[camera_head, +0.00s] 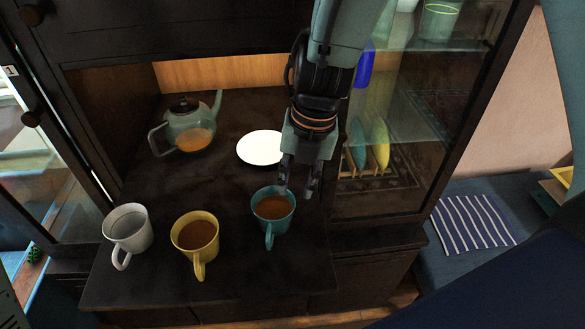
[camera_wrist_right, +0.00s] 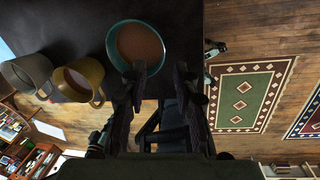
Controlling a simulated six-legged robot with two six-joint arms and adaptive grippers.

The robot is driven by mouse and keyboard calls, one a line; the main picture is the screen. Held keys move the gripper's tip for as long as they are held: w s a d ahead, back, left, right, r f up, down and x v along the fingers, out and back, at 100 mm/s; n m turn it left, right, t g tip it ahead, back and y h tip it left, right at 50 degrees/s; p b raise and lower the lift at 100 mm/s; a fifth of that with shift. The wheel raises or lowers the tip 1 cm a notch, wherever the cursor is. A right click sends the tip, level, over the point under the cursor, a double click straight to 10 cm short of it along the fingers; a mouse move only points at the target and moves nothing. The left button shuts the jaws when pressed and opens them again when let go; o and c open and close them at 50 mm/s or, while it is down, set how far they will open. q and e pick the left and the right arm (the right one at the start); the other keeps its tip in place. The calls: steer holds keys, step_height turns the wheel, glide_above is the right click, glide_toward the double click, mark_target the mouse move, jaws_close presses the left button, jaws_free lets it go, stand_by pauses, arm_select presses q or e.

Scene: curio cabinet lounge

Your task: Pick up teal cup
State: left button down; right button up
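The teal cup (camera_head: 271,225) stands upright on the dark cabinet counter, holding brown liquid, its handle toward the front. It also shows in the right wrist view (camera_wrist_right: 112,46). My right gripper (camera_head: 297,190) points down at the cup's back-right side, with its fingers apart and nothing held. In the right wrist view, one finger of this gripper (camera_wrist_right: 160,72) overlaps the cup's rim and the other is beside the cup. I cannot tell whether a finger touches it. My left gripper is not in view.
A yellow cup (camera_head: 186,237) and a white cup (camera_head: 128,236) stand left of the teal cup. A white plate (camera_head: 257,148) and a glass teapot (camera_head: 187,133) are behind. A glass-fronted cabinet section (camera_head: 405,190) is close on the right.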

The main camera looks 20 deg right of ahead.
mark_target(292, 203)
steer(key=f, duration=0.3)
steer(key=w+f+b, duration=0.1)
steer(key=f, duration=0.1)
steer(key=shift+a+f, duration=0.25)
steer(key=shift+f, duration=0.1)
steer(key=shift+s+f, duration=0.2)
steer(key=shift+f, duration=0.5)
steer(key=shift+a, duration=0.2)
steer(key=shift+w+f, duration=0.1)
steer(key=shift+w, duration=0.05)
steer(key=shift+w, duration=0.1)
steer(key=shift+c, duration=0.3)
steer(key=shift+d, duration=0.1)
steer(key=shift+c, duration=0.9)
steer(key=shift+s, duration=0.2)
jaws_close()
